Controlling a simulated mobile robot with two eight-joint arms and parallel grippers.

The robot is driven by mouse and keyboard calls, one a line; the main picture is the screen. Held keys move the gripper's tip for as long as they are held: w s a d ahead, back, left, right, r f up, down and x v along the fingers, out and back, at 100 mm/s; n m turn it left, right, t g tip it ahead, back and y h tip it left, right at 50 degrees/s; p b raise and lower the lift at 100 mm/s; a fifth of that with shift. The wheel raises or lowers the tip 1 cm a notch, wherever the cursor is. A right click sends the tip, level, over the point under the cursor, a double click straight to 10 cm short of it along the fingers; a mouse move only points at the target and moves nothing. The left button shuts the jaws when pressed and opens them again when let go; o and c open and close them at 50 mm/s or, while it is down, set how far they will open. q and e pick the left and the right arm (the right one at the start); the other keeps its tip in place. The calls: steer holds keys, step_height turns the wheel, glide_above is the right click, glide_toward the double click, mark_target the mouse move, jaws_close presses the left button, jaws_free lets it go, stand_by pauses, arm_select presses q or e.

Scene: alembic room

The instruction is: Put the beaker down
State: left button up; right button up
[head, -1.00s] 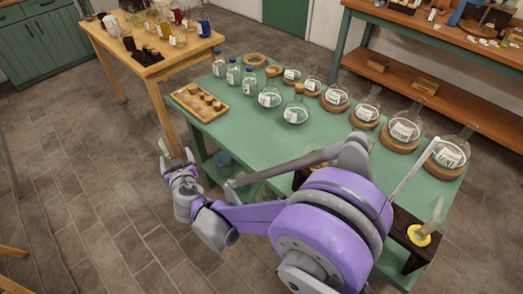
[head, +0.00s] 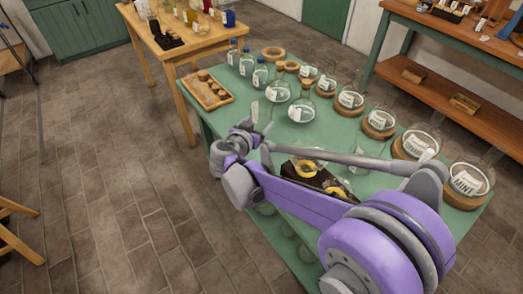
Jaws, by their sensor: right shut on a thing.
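My right gripper (head: 261,118) is over the near left part of the green table (head: 228,108), with its fingers pointing away from me. It is shut on the beaker, whose clear glass I can hardly make out against the table and flasks behind it. I cannot tell whether the beaker touches the table. My right arm crosses the picture from the lower right and hides part of the tabletop. My left gripper is out of view.
Labelled round flasks on cork rings, such as the mint flask (head: 467,181), line the table's far side. A wooden tray (head: 208,91) stands at the left corner. A dark stand (head: 318,180) with yellow parts is partly behind my arm. Some green tabletop is bare.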

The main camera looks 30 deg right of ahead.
step_height(320, 180, down, 5)
steer(key=shift+w+r+b, duration=0.1)
steer(key=shift+r+b, duration=0.05)
steer(key=shift+b, duration=0.25)
steer(key=shift+f+b, duration=0.45)
steer(key=shift+f, duration=1.75)
steer(key=shift+f, duration=0.1)
steer(key=o, duration=1.3)
steer(key=shift+r, duration=0.2)
steer(key=p+v, duration=0.1)
steer(key=v, duration=1.1)
steer(key=shift+f, duration=0.1)
